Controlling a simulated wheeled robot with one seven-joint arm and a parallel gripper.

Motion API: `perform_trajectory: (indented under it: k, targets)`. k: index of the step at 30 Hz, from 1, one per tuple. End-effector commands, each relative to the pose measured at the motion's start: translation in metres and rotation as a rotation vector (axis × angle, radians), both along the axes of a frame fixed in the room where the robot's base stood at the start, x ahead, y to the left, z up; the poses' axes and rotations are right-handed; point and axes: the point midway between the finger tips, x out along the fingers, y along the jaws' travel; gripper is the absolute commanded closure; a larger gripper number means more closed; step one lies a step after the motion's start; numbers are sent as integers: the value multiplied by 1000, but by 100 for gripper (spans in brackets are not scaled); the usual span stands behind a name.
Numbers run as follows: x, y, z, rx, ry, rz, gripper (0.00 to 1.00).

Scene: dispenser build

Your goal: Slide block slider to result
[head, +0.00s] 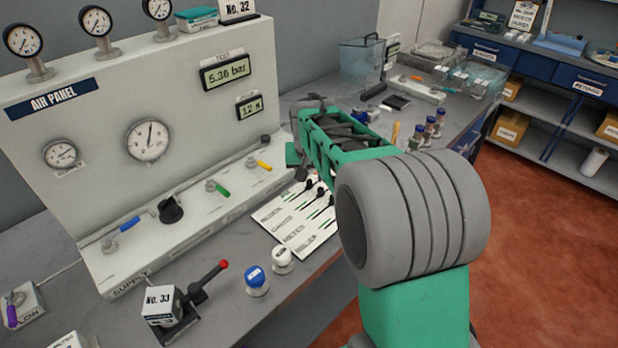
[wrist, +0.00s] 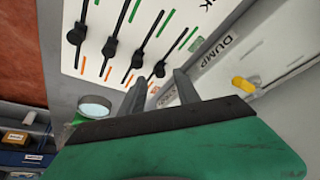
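The slider panel (head: 296,222) is a white board on the bench with several labelled black sliders; its small print is hard to read, and my arm covers part of it. In the wrist view the panel (wrist: 92,12) shows several slots with black knobs, green marks toward the top and orange marks toward the bottom. The rightmost slider knob (wrist: 160,69) lies between and just beyond my fingertips. A cut-off label ending in K is above it. My gripper (wrist: 160,77) is open, its fingers apart; I cannot tell whether either touches the knob.
The air panel (head: 200,110) with gauges and valves stands behind the sliders. A red-tipped lever (head: 205,280), a blue button (head: 256,279) and a white button (head: 282,260) are at the front. A DUMP label (wrist: 220,52) and yellow knob (wrist: 245,85) are right of my fingers.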

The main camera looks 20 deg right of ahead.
Motion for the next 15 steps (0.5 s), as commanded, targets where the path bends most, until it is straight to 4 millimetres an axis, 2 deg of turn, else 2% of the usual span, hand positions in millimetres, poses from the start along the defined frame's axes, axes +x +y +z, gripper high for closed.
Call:
perform_trajectory:
  k: [3,6,12,15]
  targets:
    - [6,-2,-15,0,0,1,61]
    - [8,-3,-21,0,0,1,61]
    - [9,-3,-21,-1,-2,2,61]
    - [9,-3,-21,-1,-2,2,68]
